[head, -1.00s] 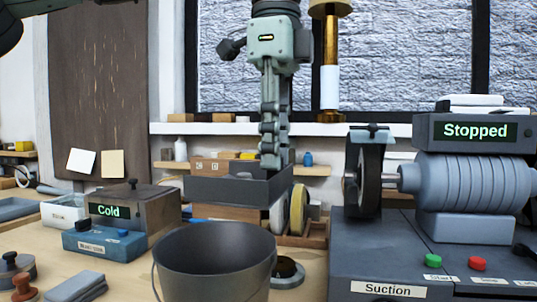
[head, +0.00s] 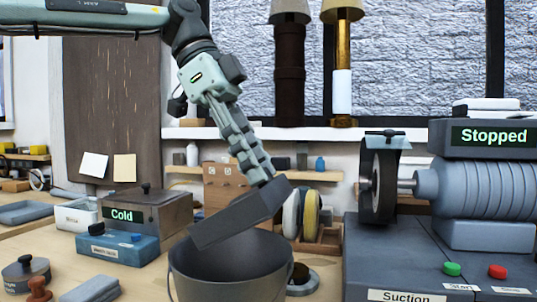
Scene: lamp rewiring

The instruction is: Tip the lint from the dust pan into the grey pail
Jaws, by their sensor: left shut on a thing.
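The dark grey dust pan (head: 238,213) is held by my left gripper (head: 263,175), which comes down from above and is shut on its upper right end. The pan is steeply tilted, with its lower left end over the grey pail (head: 229,271). The pail stands upright on the bench at the bottom middle, and the pan hides part of its far rim. I see no lint; the inside of the pan and the pail's bottom are hidden. My right gripper is not in view.
The grinding machine (head: 380,185), with a "Stopped" display (head: 490,137), stands on a dark base at the right. A box reading "Cold" (head: 150,212) and a blue box (head: 118,246) stand left of the pail. Wheels (head: 311,213) stand in a rack behind it.

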